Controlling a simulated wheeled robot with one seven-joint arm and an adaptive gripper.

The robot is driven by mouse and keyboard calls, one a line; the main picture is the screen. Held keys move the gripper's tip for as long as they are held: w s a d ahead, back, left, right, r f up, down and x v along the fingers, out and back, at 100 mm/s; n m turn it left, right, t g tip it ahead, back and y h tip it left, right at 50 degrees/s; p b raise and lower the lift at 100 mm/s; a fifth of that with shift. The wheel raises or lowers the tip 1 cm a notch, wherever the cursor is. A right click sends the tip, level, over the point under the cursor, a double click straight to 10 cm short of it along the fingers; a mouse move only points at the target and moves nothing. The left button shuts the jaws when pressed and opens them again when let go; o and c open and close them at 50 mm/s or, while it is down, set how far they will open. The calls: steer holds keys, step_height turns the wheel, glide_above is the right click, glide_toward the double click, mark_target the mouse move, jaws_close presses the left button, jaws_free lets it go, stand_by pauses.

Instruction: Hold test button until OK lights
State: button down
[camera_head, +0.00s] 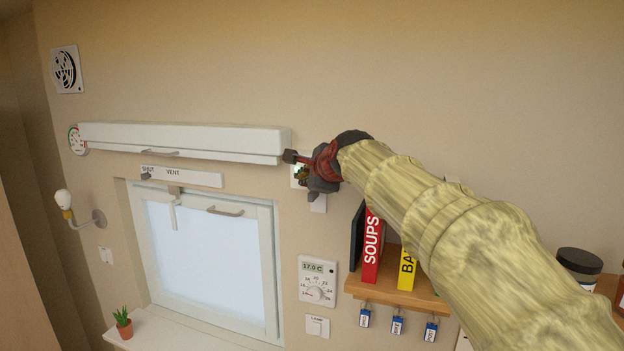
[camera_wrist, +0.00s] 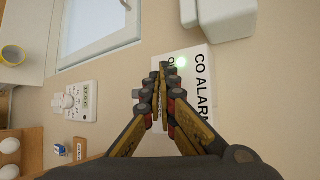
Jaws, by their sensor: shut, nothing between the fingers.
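The white CO alarm (camera_wrist: 204,82) is on the wall, marked "CO ALARM", turned sideways in the wrist view. Whether the tips touch the alarm, I cannot tell. In the head view my gripper (camera_head: 297,160) is at the wall and covers most of the alarm (camera_head: 294,183).
A white blind housing (camera_head: 180,140) is left of my gripper, above the window (camera_head: 205,255). A thermostat (camera_head: 318,282) is below. A shelf (camera_head: 385,289) with a red "SOUPS" book (camera_head: 372,247) and a yellow book (camera_head: 406,270) is under my arm.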

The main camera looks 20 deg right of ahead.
steer(key=shift+s+a, duration=0.1)
stand_by(0.3)
steer(key=s+a, duration=0.1)
steer(key=s, duration=0.1)
steer(key=s+a, duration=0.2)
steer(key=shift+s, duration=0.1)
stand_by(0.5)
